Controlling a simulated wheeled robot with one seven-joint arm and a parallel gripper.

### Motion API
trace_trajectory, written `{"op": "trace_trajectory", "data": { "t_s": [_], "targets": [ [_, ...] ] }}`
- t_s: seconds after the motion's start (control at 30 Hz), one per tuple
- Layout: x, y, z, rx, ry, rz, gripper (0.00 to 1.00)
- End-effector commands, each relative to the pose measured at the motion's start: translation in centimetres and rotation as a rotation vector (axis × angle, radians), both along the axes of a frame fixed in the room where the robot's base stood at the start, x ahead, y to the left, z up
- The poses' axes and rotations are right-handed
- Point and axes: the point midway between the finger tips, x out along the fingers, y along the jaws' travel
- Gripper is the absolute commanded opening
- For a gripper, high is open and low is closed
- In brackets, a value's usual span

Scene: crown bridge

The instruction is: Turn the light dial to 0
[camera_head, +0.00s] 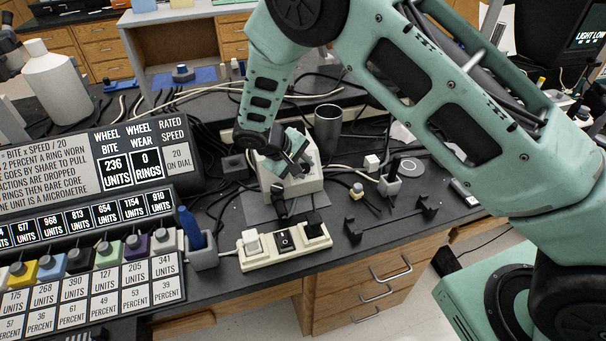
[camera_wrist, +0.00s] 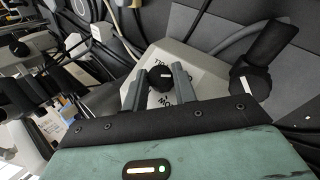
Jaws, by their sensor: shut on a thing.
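A pale grey box (camera_head: 312,181) stands on the dark bench, below my wrist in the head view. In the wrist view its sloped face (camera_wrist: 205,72) carries a round black dial (camera_wrist: 160,76) with a white mark, and printed letters that my gripper partly hides. My gripper (camera_wrist: 159,72) has its two fingers on either side of this dial and is shut on it. It also shows in the head view (camera_head: 297,163), at the top of the box. A second black knob (camera_wrist: 250,84) with a white mark is to the right in the wrist view. The dial's scale is not readable.
A power strip (camera_head: 262,262) with plugs lies in front of the box at the bench edge. A dark metal cup (camera_head: 328,127) stands behind it. Cables run across the bench. Display boards (camera_head: 130,160) and several coloured-capped blocks are at left; a black stand (camera_head: 390,222) is at right.

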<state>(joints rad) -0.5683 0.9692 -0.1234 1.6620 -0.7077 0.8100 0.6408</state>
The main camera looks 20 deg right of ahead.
Motion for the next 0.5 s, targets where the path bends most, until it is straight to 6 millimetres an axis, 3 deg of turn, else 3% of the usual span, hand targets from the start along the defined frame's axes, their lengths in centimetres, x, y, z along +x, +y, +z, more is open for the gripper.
{"op": "trace_trajectory", "data": {
  "t_s": [0.5],
  "targets": [
    [-0.24, 0.19, -0.39, -0.235, 0.001, 0.171, 0.05]
  ]
}}
